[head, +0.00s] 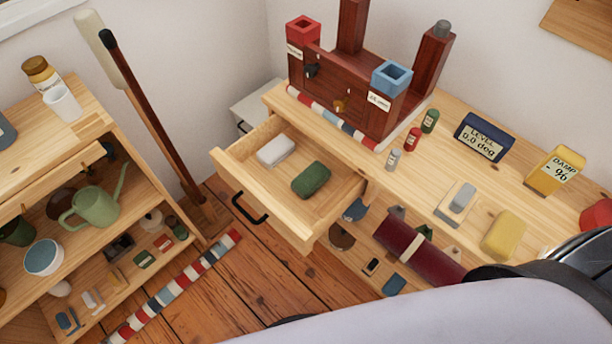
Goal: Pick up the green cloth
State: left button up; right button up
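The green cloth (311,179) is a small folded bundle. It lies in the open wooden drawer (235,172), on the right side of the drawer floor. A folded white cloth (275,150) lies to its left in the same drawer, apart from it. Nothing covers the green cloth. One of my arms crosses the bottom right of the head view and leaves at the right edge; no gripper fingers show. My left gripper is not in view either.
The wooden bench (440,145) holds a dark red timber brace (345,90), a yellow sponge (503,235) and small bottles. A maroon roll (410,245) lies on the shelf below. A shelf unit with a green watering can (95,205) stands left. Floor shows before the drawer.

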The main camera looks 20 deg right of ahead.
aim_at(314, 177)
jog(key=z, duration=2.9)
jog(key=k+j+z, duration=0.3)
jog(key=k+l, duration=0.1)
